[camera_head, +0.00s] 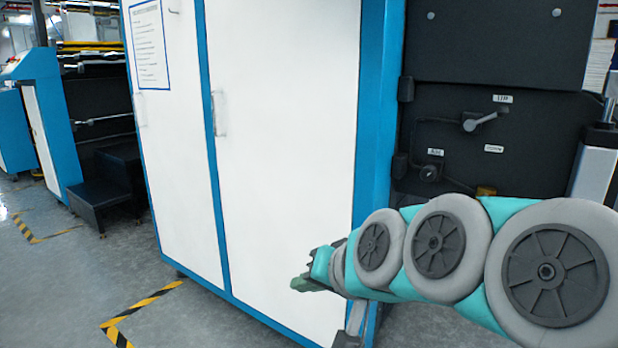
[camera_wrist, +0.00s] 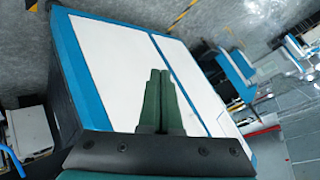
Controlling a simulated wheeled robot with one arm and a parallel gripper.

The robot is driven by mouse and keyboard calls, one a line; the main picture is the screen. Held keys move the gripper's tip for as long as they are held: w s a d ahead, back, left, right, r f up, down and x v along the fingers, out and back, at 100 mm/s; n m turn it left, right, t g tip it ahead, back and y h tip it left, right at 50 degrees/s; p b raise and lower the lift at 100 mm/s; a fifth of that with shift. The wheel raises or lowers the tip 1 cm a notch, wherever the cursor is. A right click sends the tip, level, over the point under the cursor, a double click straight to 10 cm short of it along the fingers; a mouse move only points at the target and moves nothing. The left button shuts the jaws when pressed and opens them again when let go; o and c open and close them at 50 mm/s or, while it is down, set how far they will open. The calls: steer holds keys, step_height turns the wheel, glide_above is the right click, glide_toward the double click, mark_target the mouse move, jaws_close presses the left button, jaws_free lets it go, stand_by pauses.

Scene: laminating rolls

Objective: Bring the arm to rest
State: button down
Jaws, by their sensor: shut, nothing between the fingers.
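My arm reaches in from the right of the head view, with its grey and teal joints in a row in front of the machine. My gripper (camera_head: 302,284) is at the arm's left end, in front of the lower part of the white cabinet door (camera_head: 285,150). In the wrist view the green fingers of my gripper (camera_wrist: 161,76) lie side by side, shut and empty. Behind them the white cabinet with blue edges (camera_wrist: 100,50) appears tilted. I cannot tell the exact gap between the fingers and the door.
A dark machine panel (camera_head: 490,60) with a lever (camera_head: 485,121) stands behind my arm at right. Dark steps (camera_head: 105,188) are at left. The grey floor (camera_head: 60,290) with yellow-black tape (camera_head: 145,305) is clear at lower left.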

steer(key=s+d+f+g+h, duration=0.3)
steer(key=s+d+f+g, duration=0.2)
steer(key=s+d+f, duration=0.3)
steer(key=s+d+f+n+g+h+p, duration=0.1)
steer(key=s+d+f+g+h, duration=0.2)
steer(key=s+d+f, duration=0.4)
steer(key=s+f+g, duration=0.1)
steer(key=s+f, duration=0.2)
steer(key=s, duration=0.3)
steer(key=shift+s+d+g, duration=0.15)
steer(key=shift+d+g, duration=0.2)
steer(key=shift+g, duration=0.05)
